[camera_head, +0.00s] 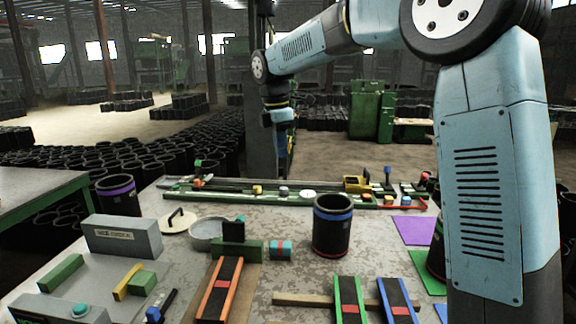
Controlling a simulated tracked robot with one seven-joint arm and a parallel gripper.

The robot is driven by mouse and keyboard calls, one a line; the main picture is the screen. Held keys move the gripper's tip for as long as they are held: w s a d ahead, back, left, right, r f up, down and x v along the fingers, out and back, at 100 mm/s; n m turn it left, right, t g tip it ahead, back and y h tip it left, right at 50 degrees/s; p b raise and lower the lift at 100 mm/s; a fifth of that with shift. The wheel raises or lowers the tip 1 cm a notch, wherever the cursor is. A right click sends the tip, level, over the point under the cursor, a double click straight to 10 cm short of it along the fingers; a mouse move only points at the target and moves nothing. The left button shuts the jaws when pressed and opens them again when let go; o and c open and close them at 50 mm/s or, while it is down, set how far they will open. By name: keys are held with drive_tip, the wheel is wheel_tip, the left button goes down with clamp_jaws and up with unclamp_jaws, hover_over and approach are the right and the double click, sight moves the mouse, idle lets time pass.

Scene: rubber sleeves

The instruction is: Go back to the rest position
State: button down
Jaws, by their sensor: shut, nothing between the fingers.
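My gripper (284,172) points down at the far side of the work table (275,240), above the green rail (300,199). It is small and dark in this view, and its fingers look shut with nothing held. My blue-grey arm reaches in from the right and bends down to it. A black rubber sleeve with a blue band (332,226) stands upright on the table, nearer than the gripper and apart from it. A sleeve with a purple band (119,195) stands at the left. Another sleeve (436,256) at the right is partly hidden behind my arm.
Orange, green and blue-edged ramps (219,290) lie at the front. A purple mat (414,230) lies at right. Many black sleeves cover the floor behind.

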drive_tip(key=s+d+r+m+t, duration=0.3)
drive_tip(key=s+d+m, duration=0.9)
drive_tip(key=s+d, duration=0.5)
drive_tip(key=s+d+f+m+t, duration=0.1)
drive_tip(key=s+d+f+m, duration=0.2)
drive_tip(key=s, duration=0.4)
drive_tip(key=s+d+f+m+t+y, duration=0.1)
drive_tip(key=s+d+f+m, duration=0.2)
drive_tip(key=s+d+m, duration=0.2)
drive_tip(key=s+m, duration=0.2)
drive_tip(key=shift+s+d+f+m, duration=0.2)
drive_tip(key=shift+s+m, duration=0.1)
drive_tip(key=shift+s, duration=0.05)
